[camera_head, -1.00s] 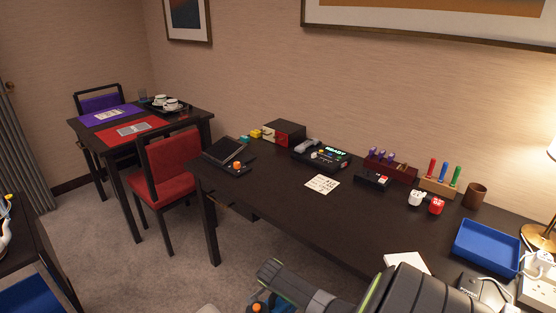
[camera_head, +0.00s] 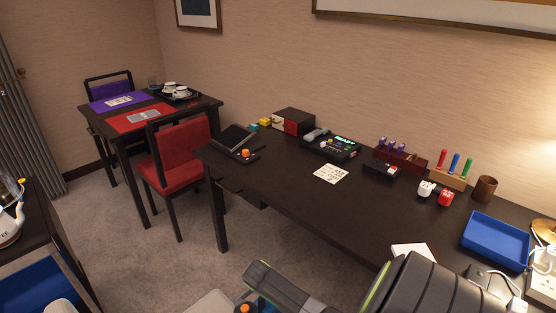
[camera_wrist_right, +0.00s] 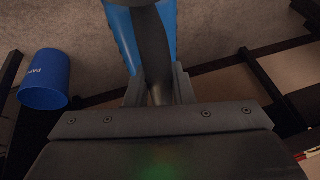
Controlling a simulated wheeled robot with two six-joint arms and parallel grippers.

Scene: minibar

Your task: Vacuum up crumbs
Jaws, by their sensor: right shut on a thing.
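My right gripper (camera_wrist_right: 158,90) is shut on the dark handle of a blue and dark-grey device (camera_wrist_right: 122,38), which looks like a handheld vacuum. In the head view, my right arm comes in at the bottom right, and blue and orange parts of the device (camera_head: 248,304) show at the bottom edge, over the floor left of the desk's front edge. The device's nozzle end cannot be made out. No crumbs can be made out in either view. My left gripper is out of view.
A long dark desk (camera_head: 285,190) carries several small items and a blue tray (camera_head: 497,240). A red chair (camera_head: 187,150) stands by a small table with a red placemat (camera_head: 140,117). A blue bin (camera_wrist_right: 45,80) stands on the carpet. Open carpet (camera_head: 165,265) lies left of the desk.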

